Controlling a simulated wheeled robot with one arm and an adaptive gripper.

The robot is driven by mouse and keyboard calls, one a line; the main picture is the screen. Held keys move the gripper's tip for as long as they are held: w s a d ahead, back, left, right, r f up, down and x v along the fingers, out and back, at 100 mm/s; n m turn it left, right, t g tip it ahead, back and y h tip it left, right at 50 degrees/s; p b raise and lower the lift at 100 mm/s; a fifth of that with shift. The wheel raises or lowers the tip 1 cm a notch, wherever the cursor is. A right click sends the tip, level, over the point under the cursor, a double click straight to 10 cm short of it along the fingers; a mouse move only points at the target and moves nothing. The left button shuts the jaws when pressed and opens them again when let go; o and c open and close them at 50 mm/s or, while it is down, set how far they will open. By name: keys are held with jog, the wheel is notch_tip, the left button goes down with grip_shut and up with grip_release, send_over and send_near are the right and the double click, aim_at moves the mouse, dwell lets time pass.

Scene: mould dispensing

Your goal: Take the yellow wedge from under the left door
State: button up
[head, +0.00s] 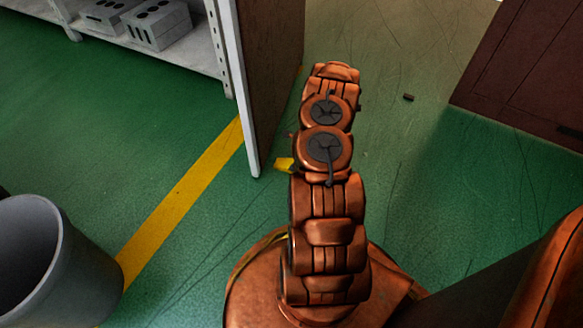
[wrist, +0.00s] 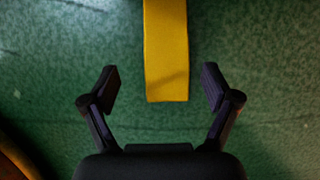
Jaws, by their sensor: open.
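The yellow wedge (head: 284,164) lies on the green floor near the foot of the brown left door (head: 272,60), partly hidden by my arm in the head view. In the wrist view the wedge (wrist: 166,50) is a long yellow strip running off the top edge, its near end between the finger directions. My gripper (wrist: 160,86) is open, one finger on each side of that near end, with a gap on both sides. I cannot tell its height above the floor. My arm hides the gripper in the head view.
A grey bin (head: 85,265) is at lower left. A dark red door (head: 525,65) is at right. A small dark piece (head: 408,97) lies on the open floor.

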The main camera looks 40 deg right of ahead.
aim_at(282, 164)
jog(key=shift+w+d+f, duration=0.1)
jog(key=shift+f, duration=0.4)
jog(key=b+x, duration=0.1)
jog(key=x, duration=0.1)
jog(key=b+x, duration=0.1)
jog(key=x, duration=0.1)
jog(key=shift+d+f+b, duration=0.15)
jog(key=shift+d+b, duration=0.2)
jog(key=shift+w+a+f, duration=0.1)
jog(key=shift+f, duration=0.05)
jog(key=shift+c, duration=0.2)
jog(key=c, duration=1.4)
